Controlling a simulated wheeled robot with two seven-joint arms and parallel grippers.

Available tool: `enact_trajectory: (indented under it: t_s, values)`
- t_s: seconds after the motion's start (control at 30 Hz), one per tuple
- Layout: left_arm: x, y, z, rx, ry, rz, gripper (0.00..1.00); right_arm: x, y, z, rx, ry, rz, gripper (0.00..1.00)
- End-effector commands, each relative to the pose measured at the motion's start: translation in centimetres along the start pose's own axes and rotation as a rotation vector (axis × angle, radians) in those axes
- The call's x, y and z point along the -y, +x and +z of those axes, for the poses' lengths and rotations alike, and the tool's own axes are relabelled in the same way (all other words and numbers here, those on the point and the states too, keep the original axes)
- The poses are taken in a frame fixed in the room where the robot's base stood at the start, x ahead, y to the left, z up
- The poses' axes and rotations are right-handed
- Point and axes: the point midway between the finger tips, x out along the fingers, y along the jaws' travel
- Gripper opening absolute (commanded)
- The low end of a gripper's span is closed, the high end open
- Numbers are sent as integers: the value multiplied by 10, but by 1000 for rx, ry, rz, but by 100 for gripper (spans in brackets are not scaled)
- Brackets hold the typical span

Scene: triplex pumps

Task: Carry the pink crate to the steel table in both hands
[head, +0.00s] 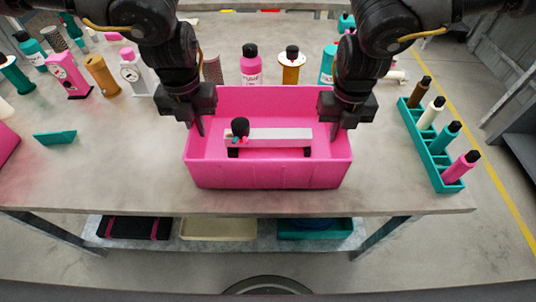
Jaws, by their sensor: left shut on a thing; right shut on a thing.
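The pink crate (270,176) is on or just above the front middle of a grey table (110,180); I cannot tell if it touches the top. A pale bar-shaped part (275,137) with black feet and a black knob lies inside the crate. My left gripper (201,128) is shut on the crate's left wall. My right gripper (336,128) is shut on the crate's right wall. The fingers hide parts of both walls. I cannot tell whether this table is the steel table.
A teal rack (428,150) with several bottles stands right of the crate. Behind it are a pink bottle (251,66) and an amber bottle (291,66). A teal block (54,137) lies at the left. Trays sit on the shelf below. Yellow floor line (496,192) runs along the right.

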Motion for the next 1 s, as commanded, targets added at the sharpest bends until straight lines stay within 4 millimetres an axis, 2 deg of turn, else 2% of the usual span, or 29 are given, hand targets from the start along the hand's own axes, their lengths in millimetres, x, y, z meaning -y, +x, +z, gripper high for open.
enact_trajectory:
  t_s: [0.03, 0.13, 0.17, 0.3, 0.63, 0.77, 1.0]
  values:
    - [-3, 8, 0, 0, -6, 8, 0, 4, 8, 0, -1, 6, -9, 0]
    - [-3, 15, 0, 0, -6, 8, 0, 4, 15, 0, -1, 6, -9, 0]
    - [-4, 11, 0, -1, -6, 8, 10, 4, 11, 0, -1, 6, -9, 10]
    - [-2, 10, 0, -1, -4, 6, 28, 3, 10, 0, -1, 4, -6, 28]
    - [-1, 6, 0, 0, -2, 2, 28, 1, 10, 0, 0, 1, -3, 28]
    - [-1, -9, 1, 4, -3, 1, 28, 1, 9, 0, 0, 1, -2, 28]
    - [-1, -60, 1, 4, -3, 2, 28, 0, 9, 0, 0, 0, -1, 28]
